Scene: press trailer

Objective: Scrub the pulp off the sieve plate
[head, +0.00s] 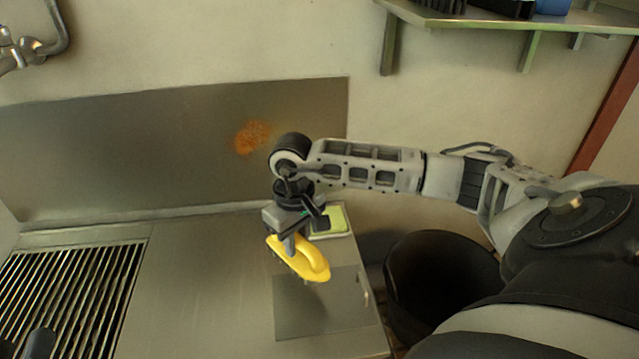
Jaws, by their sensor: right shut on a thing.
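My right gripper (294,240) is shut on the handle of a yellow scrub brush (312,265) and holds it over the steel counter, bristle side down. Whether the brush touches the surface below is unclear. A patch of orange pulp (252,137) clings to the upright steel panel (120,150) behind the counter, up and left of the brush. No holes can be made out in that panel, so I cannot tell if it is the sieve plate. A dark piece (40,343) at the bottom left edge may be part of my left gripper; its fingers cannot be made out.
A green and white sponge-like pad (328,222) lies behind the brush. A flat darker plate (310,310) lies at the counter's right end. A slatted grate (65,290) fills the left. A black bin (440,275) stands right of the counter. A shelf (480,18) hangs above.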

